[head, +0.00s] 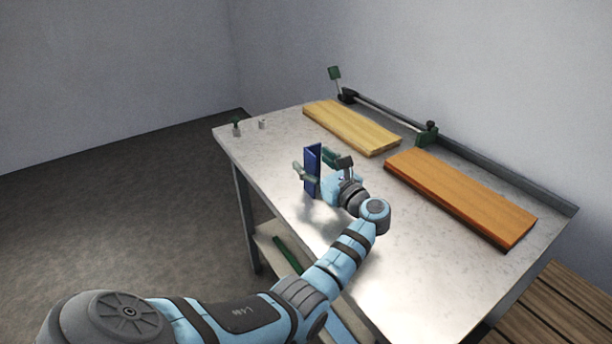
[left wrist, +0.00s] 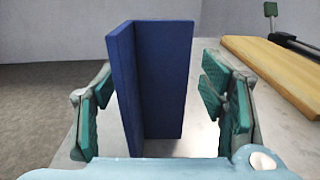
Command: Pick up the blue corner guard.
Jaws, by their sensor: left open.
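The blue corner guard (head: 311,170) stands upright on the metal table, near its left edge. In the left wrist view the guard (left wrist: 160,85) is an L-shaped dark blue piece, with its inner corner facing the camera. My left gripper (head: 322,165) is open, with its green-padded fingers on either side of the guard. In the left wrist view the open gripper (left wrist: 163,100) shows a gap between each finger and the guard, wider on the right. My right gripper is in neither view.
A pale wooden board (head: 352,127) and an orange-brown board (head: 460,195) lie on the metal table (head: 400,265). Behind them runs a rail with a green clamp block (head: 427,134). Small fittings (head: 237,127) stand at the far left corner. A wooden pallet (head: 560,305) is on the floor at right.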

